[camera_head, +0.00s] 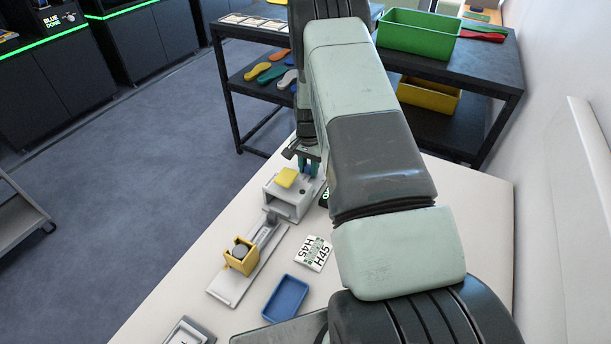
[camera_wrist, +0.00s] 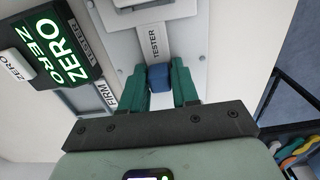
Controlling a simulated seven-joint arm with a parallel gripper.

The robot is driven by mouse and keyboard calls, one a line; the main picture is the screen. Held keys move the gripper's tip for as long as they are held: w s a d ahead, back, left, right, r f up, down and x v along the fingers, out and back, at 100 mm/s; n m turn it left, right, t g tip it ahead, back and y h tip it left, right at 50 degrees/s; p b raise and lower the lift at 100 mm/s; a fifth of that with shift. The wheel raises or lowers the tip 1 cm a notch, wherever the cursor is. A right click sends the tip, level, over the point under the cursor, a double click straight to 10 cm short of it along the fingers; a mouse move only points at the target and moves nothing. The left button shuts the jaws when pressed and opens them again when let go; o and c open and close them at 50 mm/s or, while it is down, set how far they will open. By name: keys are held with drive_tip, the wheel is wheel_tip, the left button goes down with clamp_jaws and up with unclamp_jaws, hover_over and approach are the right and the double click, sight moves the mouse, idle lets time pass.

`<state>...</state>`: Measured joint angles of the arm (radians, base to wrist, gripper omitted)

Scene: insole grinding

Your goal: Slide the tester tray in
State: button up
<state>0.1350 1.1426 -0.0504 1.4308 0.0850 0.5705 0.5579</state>
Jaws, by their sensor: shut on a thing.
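My gripper (camera_wrist: 159,88) has its two green fingers closed on a blue knob (camera_wrist: 158,78) in the wrist view. The knob sits at the end of a grey strip marked TESTER (camera_wrist: 156,42), which appears to be the tester tray; how far it is out I cannot tell. In the head view my gripper (camera_head: 309,168) is at the far side of a white-grey tester housing (camera_head: 288,204), and my arm hides part of that area. The knob itself is not clear there. A yellow block (camera_head: 287,177) lies on top of the housing.
A long pale rail (camera_head: 226,288) with a yellow box (camera_head: 240,258) runs nearer. A printed card (camera_head: 314,253) and a blue tray (camera_head: 286,299) lie beside it. A green ZERO display (camera_wrist: 61,37) and a FIRM label (camera_wrist: 107,95) are left of the gripper. A dark shelf (camera_head: 480,72) stands behind.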

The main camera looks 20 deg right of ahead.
sight(304, 179)
drive_tip(key=shift+s+a, duration=1.2)
drive_tip(key=o, duration=0.6)
drive_tip(key=shift+r, duration=3.5)
drive_tip(key=shift+w+r, duration=0.1)
